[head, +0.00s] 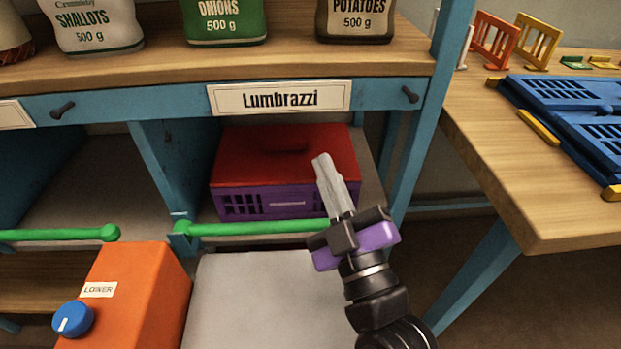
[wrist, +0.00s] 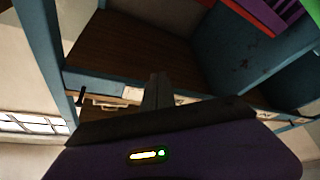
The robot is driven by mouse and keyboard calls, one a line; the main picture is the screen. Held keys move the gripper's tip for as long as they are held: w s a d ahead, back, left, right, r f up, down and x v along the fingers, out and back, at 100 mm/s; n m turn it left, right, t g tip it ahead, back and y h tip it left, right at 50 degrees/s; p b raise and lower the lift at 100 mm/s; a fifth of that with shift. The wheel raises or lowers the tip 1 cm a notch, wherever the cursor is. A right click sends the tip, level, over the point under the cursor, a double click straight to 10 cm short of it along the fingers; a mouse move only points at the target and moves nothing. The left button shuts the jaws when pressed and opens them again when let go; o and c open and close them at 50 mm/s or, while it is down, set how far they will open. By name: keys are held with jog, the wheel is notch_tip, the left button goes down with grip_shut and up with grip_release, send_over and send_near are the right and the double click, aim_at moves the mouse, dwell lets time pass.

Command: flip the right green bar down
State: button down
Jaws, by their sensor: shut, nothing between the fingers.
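The right green bar (head: 255,228) lies level across the front of the right lower compartment, from the blue post at its left to behind my gripper. Its right end is hidden by my gripper. My gripper (head: 322,160) is shut and empty, pointing up and away in front of the compartment's right part. In the head view it overlaps the bar; I cannot tell whether it touches. In the wrist view the fingertips (wrist: 158,78) are together, with the blue shelf frame beyond. A purple crate (head: 260,204) with a red lid (head: 245,165) stands in the compartment behind the bar.
The left green bar (head: 60,235) crosses the left compartment. An orange box (head: 130,295) with a blue knob stands at front left, beside a grey surface (head: 255,300). Sacks stand on the shelf above. A wooden table (head: 500,160) with blue panels is at right.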

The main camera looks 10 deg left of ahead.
jog(key=shift+w+d+f+m+t+b, duration=0.15)
jog(key=shift+d+f+m+b, duration=0.1)
jog(key=shift+f+b, duration=0.25)
jog(key=shift+s+d+f+m+t+b, duration=0.1)
jog(key=shift+d+f+m+b, duration=0.2)
jog(key=shift+f, duration=0.25)
jog(key=shift+w+d+f+m+t+b, duration=0.15)
jog(key=shift+d+f+m+b, duration=0.1)
jog(key=shift+f+b, duration=0.25)
